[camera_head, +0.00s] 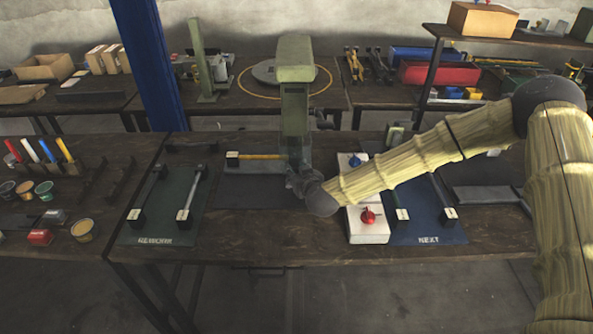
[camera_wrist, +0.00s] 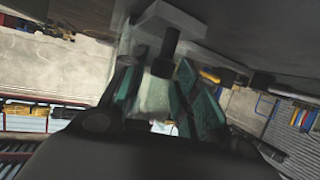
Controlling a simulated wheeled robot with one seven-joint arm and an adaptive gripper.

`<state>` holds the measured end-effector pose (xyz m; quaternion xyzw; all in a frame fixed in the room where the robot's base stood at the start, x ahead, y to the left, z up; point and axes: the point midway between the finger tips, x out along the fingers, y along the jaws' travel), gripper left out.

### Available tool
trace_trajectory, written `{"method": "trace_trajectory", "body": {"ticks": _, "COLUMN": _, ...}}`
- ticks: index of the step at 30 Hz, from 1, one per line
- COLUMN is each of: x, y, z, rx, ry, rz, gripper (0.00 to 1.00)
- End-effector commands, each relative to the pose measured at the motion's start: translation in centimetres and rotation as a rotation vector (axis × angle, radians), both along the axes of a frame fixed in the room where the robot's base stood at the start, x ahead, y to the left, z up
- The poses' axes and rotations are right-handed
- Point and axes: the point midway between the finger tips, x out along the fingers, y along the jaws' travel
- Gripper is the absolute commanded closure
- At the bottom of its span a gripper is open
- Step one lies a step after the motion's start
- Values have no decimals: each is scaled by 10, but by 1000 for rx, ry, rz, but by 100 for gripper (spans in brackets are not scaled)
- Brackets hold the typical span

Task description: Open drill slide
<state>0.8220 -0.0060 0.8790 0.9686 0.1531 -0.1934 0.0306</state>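A grey-green press or drill stand (camera_head: 295,100) rises at the back middle of the bench, with a blocky head on a column. I cannot make out its slide as a separate part. My gripper (camera_head: 302,183) is at the lower front of the column, partly hidden by my own wrist. In the wrist view, my gripper (camera_wrist: 158,80) has its two teal-padded fingers apart. A dark cylinder (camera_wrist: 169,48) under a pale block (camera_wrist: 175,22) shows just past the fingertips. A pale surface shows between the fingers; I cannot tell whether anything touches them.
A green mat (camera_head: 160,215) with dark-ended rods lies left. A blue mat marked NEXT (camera_head: 430,215) lies right. A white box with a red knob (camera_head: 368,220) stands right of my gripper, near my forearm. A blue post (camera_head: 150,70) stands behind. The bench front is clear.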

Motion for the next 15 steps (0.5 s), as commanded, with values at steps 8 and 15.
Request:
{"method": "trace_trajectory", "body": {"ticks": 8, "x": 5, "y": 2, "z": -2, "rx": 1, "ry": -1, "rz": 1, "gripper": 69}}
{"method": "trace_trajectory", "body": {"ticks": 15, "x": 5, "y": 2, "z": -2, "rx": 1, "ry": -1, "rz": 1, "gripper": 87}}
